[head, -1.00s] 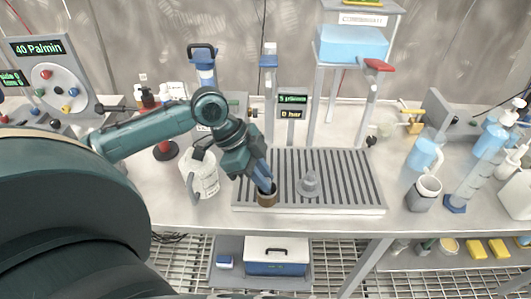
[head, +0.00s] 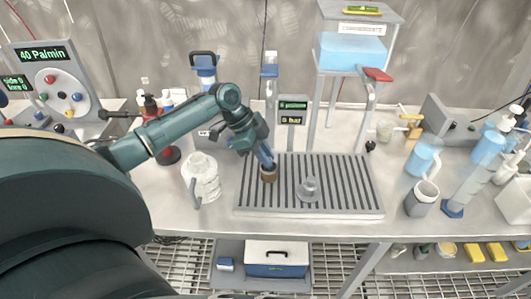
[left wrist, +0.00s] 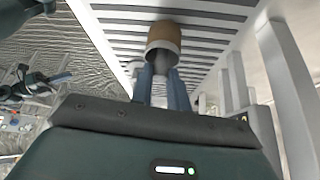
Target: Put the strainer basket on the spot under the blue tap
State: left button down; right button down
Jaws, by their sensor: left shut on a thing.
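My left gripper (head: 268,164) points down over the left part of the slatted drain tray (head: 310,212). It is shut on a small brown cup-shaped thing (head: 268,175), which I take for the strainer basket. In the left wrist view the cup (left wrist: 163,40) sits between the fingertips (left wrist: 160,75), its grey inside showing. Whether it touches the slats is unclear. A grey cone-shaped piece (head: 309,187) stands on the tray to its right. A post with a blue top (head: 270,64) rises behind the tray; I cannot tell whether this is the blue tap. My right gripper is not in view.
A white jug (head: 202,180) stands left of the tray. Behind it are a small display (head: 293,113) and a stand with a blue tank (head: 350,52) and red lever (head: 378,74). A grey mug (head: 421,197) stands to the right. The tray's right half is mostly clear.

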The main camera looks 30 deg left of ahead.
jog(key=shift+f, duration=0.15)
pick_arm(q)
jog(key=c, duration=1.3)
grip_release()
jog(key=shift+f, duration=0.1)
jog(key=shift+c, duration=0.2)
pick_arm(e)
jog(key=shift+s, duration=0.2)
pick_arm(q)
jog(key=shift+a+r, duration=0.15)
jog(key=shift+r, duration=0.25)
jog(key=b+v, duration=0.1)
jog(key=v, duration=1)
jog(key=shift+r+b, duration=0.25)
jog(key=shift+b, duration=0.05)
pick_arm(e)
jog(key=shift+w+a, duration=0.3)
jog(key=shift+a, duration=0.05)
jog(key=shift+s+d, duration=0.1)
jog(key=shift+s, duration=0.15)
